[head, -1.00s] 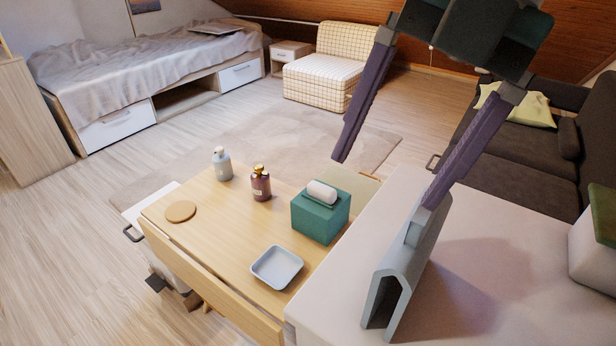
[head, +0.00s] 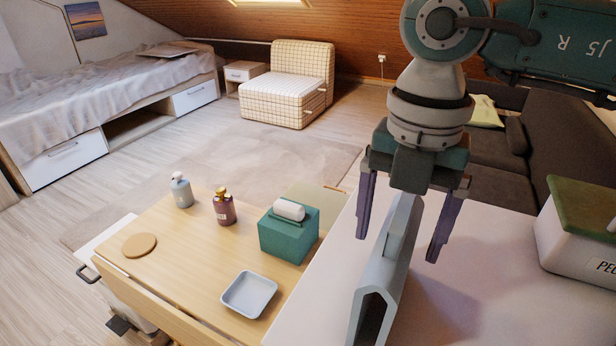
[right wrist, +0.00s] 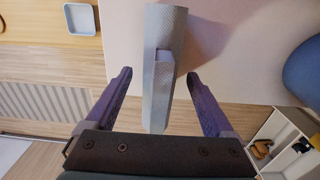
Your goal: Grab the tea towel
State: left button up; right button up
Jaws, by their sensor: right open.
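The tea towel (head: 372,300) is pale grey-blue and stands like a folded tent on the white surface, its open end facing the front. A small raised block or flap shows on its ridge. My right gripper (head: 397,248) is open and points down, with one purple finger on each side of the towel's far part. In the right wrist view the towel (right wrist: 161,101) runs between the two spread fingers of the gripper (right wrist: 159,73), with a gap on both sides. My left gripper is not in view.
A white box with a green lid (head: 580,240) stands at right.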

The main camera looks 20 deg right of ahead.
jog(key=shift+f, duration=0.1)
jog(key=shift+c, duration=0.4)
grip_shut()
dwell(0.4)
